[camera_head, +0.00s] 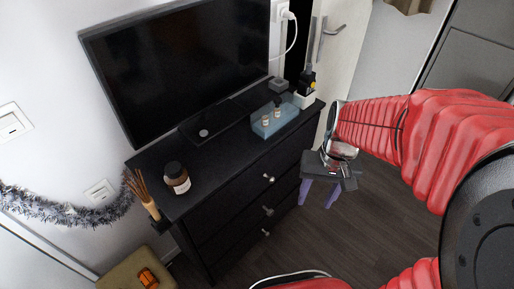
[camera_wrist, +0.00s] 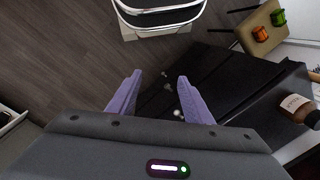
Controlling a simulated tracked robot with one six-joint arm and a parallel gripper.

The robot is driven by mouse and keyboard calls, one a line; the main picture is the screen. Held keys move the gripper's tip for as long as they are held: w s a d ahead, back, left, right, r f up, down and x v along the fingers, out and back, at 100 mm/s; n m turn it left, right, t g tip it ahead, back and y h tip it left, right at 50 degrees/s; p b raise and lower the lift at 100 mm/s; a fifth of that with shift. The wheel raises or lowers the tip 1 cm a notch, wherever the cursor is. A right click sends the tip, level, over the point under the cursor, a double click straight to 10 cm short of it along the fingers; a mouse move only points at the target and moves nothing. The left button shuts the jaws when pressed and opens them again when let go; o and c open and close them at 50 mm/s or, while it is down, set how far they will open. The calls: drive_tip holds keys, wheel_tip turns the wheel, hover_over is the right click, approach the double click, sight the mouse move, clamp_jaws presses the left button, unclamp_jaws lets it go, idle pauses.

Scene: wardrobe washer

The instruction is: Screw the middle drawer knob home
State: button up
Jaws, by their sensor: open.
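The middle drawer knob (camera_head: 267,210) sits between the top knob (camera_head: 268,178) and the bottom knob (camera_head: 265,232). How far it is screwed in is too small to tell. My gripper (camera_head: 318,194) is open, with purple fingers and nothing between them. It is to the right of the dresser front, apart from the knobs. In the wrist view, the middle knob (camera_wrist: 167,87) shows small between the gripper fingers (camera_wrist: 160,82), some distance beyond them.
A stool (camera_head: 125,272) stands at lower left. Floor (camera_head: 340,240) right of the dresser is clear.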

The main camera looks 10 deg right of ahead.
wheel_tip(320, 180, down, 10)
drive_tip(key=w+m+g+y, duration=0.1)
drive_tip(key=m+g+y, duration=0.1)
drive_tip(key=g+y, duration=0.1)
drive_tip(key=n+t+y, duration=0.4)
drive_tip(key=t+y, duration=0.3)
drive_tip(key=t, duration=1.1)
approach(272, 214)
drive_tip(key=shift+s+d+r, duration=0.3)
drive_tip(key=shift+s+d, duration=0.4)
drive_tip(key=shift+s, duration=0.25)
drive_tip(key=shift+f+x, duration=0.15)
drive_tip(key=shift+x, duration=3.3)
drive_tip(key=shift+f+x, duration=0.1)
drive_tip(key=shift+x, duration=3.4)
